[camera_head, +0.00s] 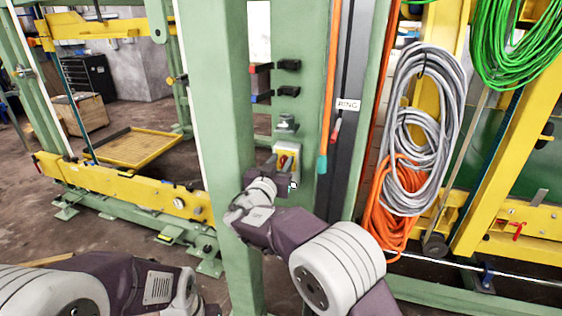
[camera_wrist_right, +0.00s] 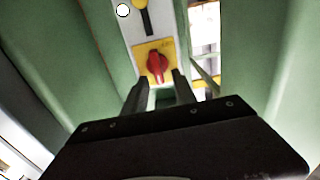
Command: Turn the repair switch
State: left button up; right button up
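The repair switch is a red rotary knob on a yellow plate (camera_head: 290,153), fixed to a grey box on the green post. In the right wrist view the red knob (camera_wrist_right: 157,66) sits just beyond the fingertips, on its yellow plate (camera_wrist_right: 142,50). My right gripper (camera_wrist_right: 160,76) has its two dark fingers apart, one on either side below the knob. Whether they touch the knob I cannot tell. In the head view my right gripper (camera_head: 284,172) is right at the switch and partly covers it. My left arm is at the lower left; its gripper is not visible.
Above the switch are a grey fitting (camera_head: 287,123) and black and red connectors (camera_head: 288,65) on the post. An orange tube (camera_head: 330,80) and a "RING" label (camera_head: 348,105) are to the right. Cable coils (camera_head: 420,120) hang farther right. A green column (camera_head: 222,90) stands left.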

grip_shut()
jog(key=shift+a+f+n+b, duration=0.1)
jog(key=shift+f+n+b, duration=0.25)
jog(key=shift+b, duration=0.5)
jog(key=n+b, duration=0.1)
jog(key=b, duration=0.1)
jog(key=n+b, duration=0.2)
jog(key=shift+a, duration=0.25)
jog(key=shift+w+a+f+n+b, duration=0.15)
jog(key=shift+n+b, duration=0.55)
jog(key=shift+n, duration=1.65)
jog(key=shift+a+f+n+b, duration=0.3)
jog(key=shift+n+b, duration=0.4)
jog(key=shift+n, duration=1.65)
jog(key=shift+w+a+f+n+b, duration=0.15)
jog(key=shift+n+b, duration=0.55)
jog(key=shift+n, duration=1.65)
jog(key=shift+f, duration=0.1)
